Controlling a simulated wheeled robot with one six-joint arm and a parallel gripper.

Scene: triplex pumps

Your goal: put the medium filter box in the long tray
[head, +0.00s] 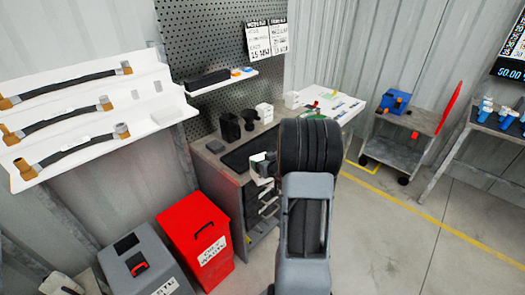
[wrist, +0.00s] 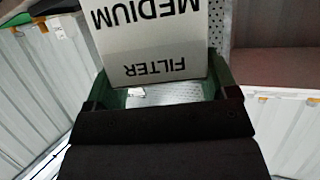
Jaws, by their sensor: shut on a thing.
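The medium filter box (wrist: 155,45) is a white box with upside-down black lettering, "FILTER" and "MEDIUM", in the wrist view. My gripper (wrist: 164,84) is shut on it, with a green finger at each side. The far end of the box is cut off by the frame's top. In the head view my dark arm hides most of the gripper area, and I cannot clearly make out the held box there. A long dark, flat thing (head: 246,153) lies on the workbench left of my arm; I cannot tell whether it is the long tray.
The workbench (head: 212,158) also bears black holders (head: 229,127) and small white boxes (head: 264,111). A shelf of hoses (head: 75,125) hangs at left. A red bin (head: 194,240) and a grey bin (head: 145,265) stand below. A cart (head: 402,145) stands right; the floor between is open.

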